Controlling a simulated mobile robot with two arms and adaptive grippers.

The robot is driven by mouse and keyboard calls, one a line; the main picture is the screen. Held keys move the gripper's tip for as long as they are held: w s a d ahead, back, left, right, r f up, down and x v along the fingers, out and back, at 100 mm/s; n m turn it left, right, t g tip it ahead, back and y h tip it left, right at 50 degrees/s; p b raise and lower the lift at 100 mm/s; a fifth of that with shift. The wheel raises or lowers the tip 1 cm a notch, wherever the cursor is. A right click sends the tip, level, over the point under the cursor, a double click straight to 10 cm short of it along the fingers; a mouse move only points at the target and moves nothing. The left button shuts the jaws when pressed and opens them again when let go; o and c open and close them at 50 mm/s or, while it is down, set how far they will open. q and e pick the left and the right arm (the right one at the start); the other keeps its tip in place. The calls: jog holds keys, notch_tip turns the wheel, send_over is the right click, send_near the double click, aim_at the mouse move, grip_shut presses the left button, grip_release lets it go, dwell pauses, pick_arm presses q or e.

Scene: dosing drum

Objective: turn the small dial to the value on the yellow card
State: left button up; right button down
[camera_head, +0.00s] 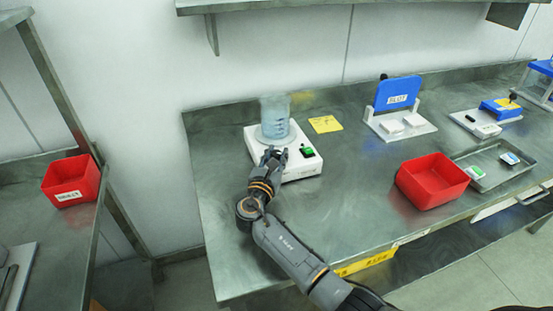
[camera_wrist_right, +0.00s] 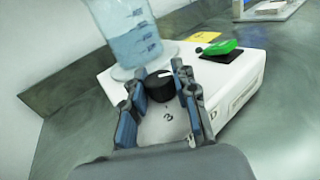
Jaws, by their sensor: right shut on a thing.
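The small black dial (camera_wrist_right: 160,86) sits on the white device (camera_head: 304,164), with a white mark on its top and the printed digit 3 on the panel in front of it. My right gripper (camera_wrist_right: 158,98) has its fingers on both sides of the dial and is shut on it. In the head view my right gripper (camera_head: 272,160) hides the dial. The yellow card (camera_head: 325,124) lies on the bench behind and right of the device; it also shows in the right wrist view (camera_wrist_right: 203,37). Its writing is too small to read. My left gripper is not in view.
A beaker (camera_head: 275,118) with bluish liquid stands on the device's plate, close behind the dial. A green switch (camera_head: 307,150) is on the device's right side. A red bin (camera_head: 432,181) and a metal tray (camera_head: 493,166) lie to the right. The bench between device and bin is clear.

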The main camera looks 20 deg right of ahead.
aim_at(276, 153)
jog(key=shift+m+g+h+b, duration=1.25)
jog(key=shift+m+g+h, duration=0.25)
jog(key=shift+h, duration=0.3)
jog(key=c, duration=1)
grip_release()
jog(key=shift+r, duration=0.1)
notch_tip(276, 153, up, 10)
jog(key=shift+f, duration=0.1)
